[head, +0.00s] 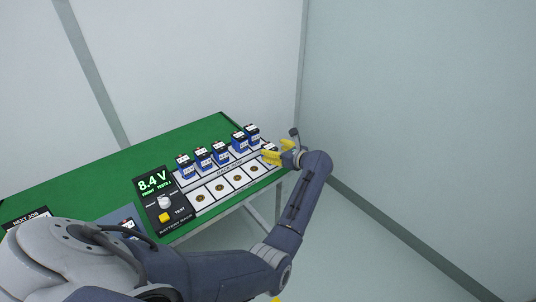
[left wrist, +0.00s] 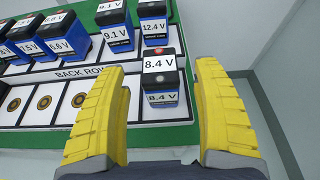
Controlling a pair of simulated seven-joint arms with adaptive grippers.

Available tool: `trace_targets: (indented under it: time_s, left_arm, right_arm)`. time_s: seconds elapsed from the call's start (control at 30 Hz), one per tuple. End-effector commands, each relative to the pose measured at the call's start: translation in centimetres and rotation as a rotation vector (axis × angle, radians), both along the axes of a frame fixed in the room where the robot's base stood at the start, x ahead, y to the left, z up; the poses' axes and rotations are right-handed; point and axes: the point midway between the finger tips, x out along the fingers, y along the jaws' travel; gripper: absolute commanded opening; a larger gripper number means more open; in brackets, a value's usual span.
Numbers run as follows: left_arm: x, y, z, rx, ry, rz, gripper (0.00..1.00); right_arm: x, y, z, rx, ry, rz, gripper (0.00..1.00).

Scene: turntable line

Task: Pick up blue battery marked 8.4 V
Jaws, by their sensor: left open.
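The blue battery marked 8.4 V (left wrist: 162,92) has a black top with a red terminal and stands upright at the right end of the front row of white pads. In the head view this battery (head: 268,147) is partly hidden by my left gripper. My left gripper (head: 282,151) is open, its yellow fingers pointing at the table. In the left wrist view the left gripper (left wrist: 162,68) has a finger on either side of the battery, with gaps on both sides. Only a yellow tip, probably of my right gripper (head: 275,299), shows at the head view's bottom edge.
Behind stand blue batteries marked 9.1 V (left wrist: 113,24) and 12.4 V (left wrist: 154,30), with several more to their left. A tester (head: 165,201) reads 8.4 V. Empty pads with gold discs (head: 220,187) lie left of the battery. The green table (head: 110,172) ends just right of it.

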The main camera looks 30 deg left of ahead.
Motion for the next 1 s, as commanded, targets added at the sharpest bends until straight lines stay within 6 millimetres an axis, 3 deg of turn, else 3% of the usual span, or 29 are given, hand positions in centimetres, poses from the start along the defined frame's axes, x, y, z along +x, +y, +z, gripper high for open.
trace_targets:
  time_s: [0.6, 1.0]
  left_arm:
    - [1.9, 5.5, -2.1, 0.004, 0.003, -0.001, 0.67]
    - [2.1, 6.2, -2.4, 0.003, 0.003, -0.001, 0.67]
  right_arm:
    - [-0.1, -0.1, 0.0, -0.001, 0.002, 0.001, 0.44]
    - [0.0, -0.1, 0.0, -0.001, 0.001, 0.001, 0.44]
